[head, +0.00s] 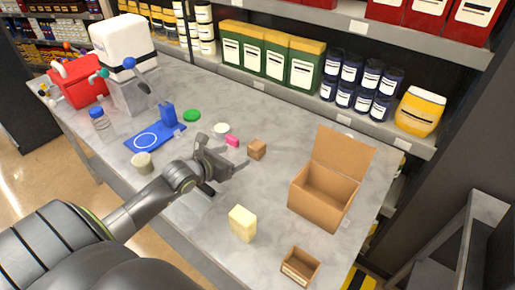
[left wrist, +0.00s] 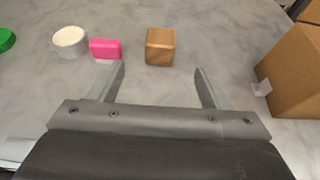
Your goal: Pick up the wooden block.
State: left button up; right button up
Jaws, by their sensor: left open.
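The wooden block (head: 257,149) is a small brown cube standing on the grey table, right of a pink block. In the left wrist view the wooden block (left wrist: 160,46) is ahead of the fingers, roughly in line with the gap between them. My left gripper (head: 238,160) is open and empty, with its fingers low over the table just short of the block. It also shows in the left wrist view (left wrist: 159,85), with its two fingers spread wide. Nothing hides the wooden block in the left wrist view. My right gripper is not in view.
The pink block (left wrist: 105,49) and a white round container (left wrist: 70,41) stand close left of the wooden block. An open cardboard box (head: 322,191) is to the right. A pale yellow block (head: 242,223) and a small open box (head: 300,267) are nearer the front. Table between them is clear.

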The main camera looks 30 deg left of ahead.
aim_at(258, 146)
pick_arm(q)
jog(key=x, duration=0.3)
jog(key=shift+w+d+f, duration=0.1)
jog(key=shift+w+f, duration=0.05)
jog(key=shift+w, duration=0.2)
jog(key=x, duration=0.4)
jog(key=shift+w+f, duration=0.25)
jog(key=shift+w, duration=0.2)
jog(key=shift+p+x, duration=0.5)
jog(key=shift+x, duration=1.8)
jog(key=shift+w+f, duration=0.25)
jog(key=shift+w, duration=0.1)
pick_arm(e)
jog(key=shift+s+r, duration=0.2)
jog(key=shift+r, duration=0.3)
pick_arm(q)
jog(key=c, duration=1.1)
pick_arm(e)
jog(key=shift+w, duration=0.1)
pick_arm(q)
jog(key=shift+r, duration=0.15)
